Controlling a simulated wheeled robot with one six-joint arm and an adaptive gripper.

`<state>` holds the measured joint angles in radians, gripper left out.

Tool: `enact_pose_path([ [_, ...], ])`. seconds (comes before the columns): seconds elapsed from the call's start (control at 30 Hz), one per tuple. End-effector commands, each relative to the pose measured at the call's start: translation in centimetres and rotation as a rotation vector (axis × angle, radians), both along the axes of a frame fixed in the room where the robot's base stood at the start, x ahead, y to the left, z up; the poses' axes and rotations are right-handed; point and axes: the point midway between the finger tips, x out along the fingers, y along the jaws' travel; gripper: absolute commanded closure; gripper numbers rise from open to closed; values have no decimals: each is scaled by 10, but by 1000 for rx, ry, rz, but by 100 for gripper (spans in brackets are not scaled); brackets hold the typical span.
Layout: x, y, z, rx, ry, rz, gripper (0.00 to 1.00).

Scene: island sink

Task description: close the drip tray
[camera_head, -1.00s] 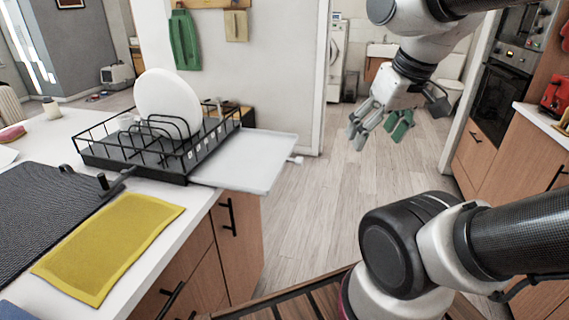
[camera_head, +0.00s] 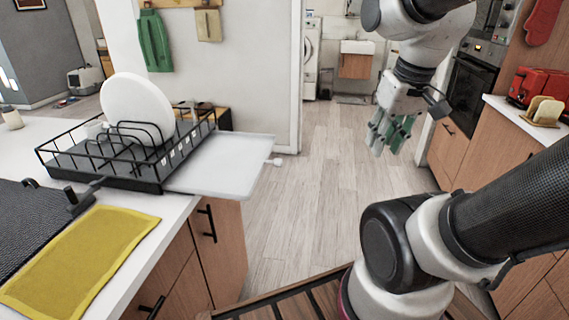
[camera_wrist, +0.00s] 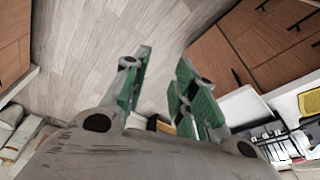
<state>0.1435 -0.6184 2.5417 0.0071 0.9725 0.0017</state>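The drip tray (camera_head: 225,165) is a flat pale sheet. It sticks out from the right side of the black dish rack (camera_head: 150,180), past the counter's edge, with a small white knob (camera_head: 277,161) at its outer end. A white plate (camera_head: 135,105) stands in the rack. My gripper (camera_head: 385,142) is in the air to the right of the tray, apart from it, fingers pointing down. In the wrist view my gripper (camera_wrist: 162,58) shows green finger pads spread apart with nothing between them. The wrist view also shows part of the rack (camera_wrist: 272,140) at lower right.
A yellow mat (camera_head: 80,262) and a dark mat (camera_head: 30,225) lie on the white counter. Wooden drawers (camera_head: 190,260) are below. Open wooden floor (camera_head: 320,190) lies between the island and the right-hand cabinets, where a red toaster (camera_head: 537,87) stands.

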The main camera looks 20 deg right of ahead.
Motion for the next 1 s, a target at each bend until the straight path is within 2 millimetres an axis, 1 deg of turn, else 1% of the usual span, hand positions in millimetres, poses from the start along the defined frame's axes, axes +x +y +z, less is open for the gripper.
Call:
enact_pose_path([
  [0.03, 2, -8, -12, 32, 59, -67, 88],
  [0.1, 7, -15, -30, 111, 130, -180, 100],
  [0.17, 13, -17, -45, 200, 183, -311, 100],
  [0.27, 28, -17, -69, 370, 255, -573, 100],
  [0.3, 36, -16, -78, 440, 280, -687, 100],
  [0.37, 49, -15, -89, 543, 315, -856, 100],
  [0.4, 59, -15, -96, 612, 337, -970, 100],
  [0.47, 75, -13, -104, 714, 370, -1140, 100],
  [0.5, 88, -11, -107, 785, 392, -1253, 100],
  [0.57, 111, -6, -108, 892, 422, -1418, 100],
  [0.6, 126, -1, -104, 952, 435, -1503, 100],
  [0.7, 147, 6, -90, 1061, 458, -1657, 100],
  [0.83, 152, 10, -88, 1097, 500, -1762, 100],
  [1.0, 156, 18, -97, 1094, 513, -1784, 100],
])
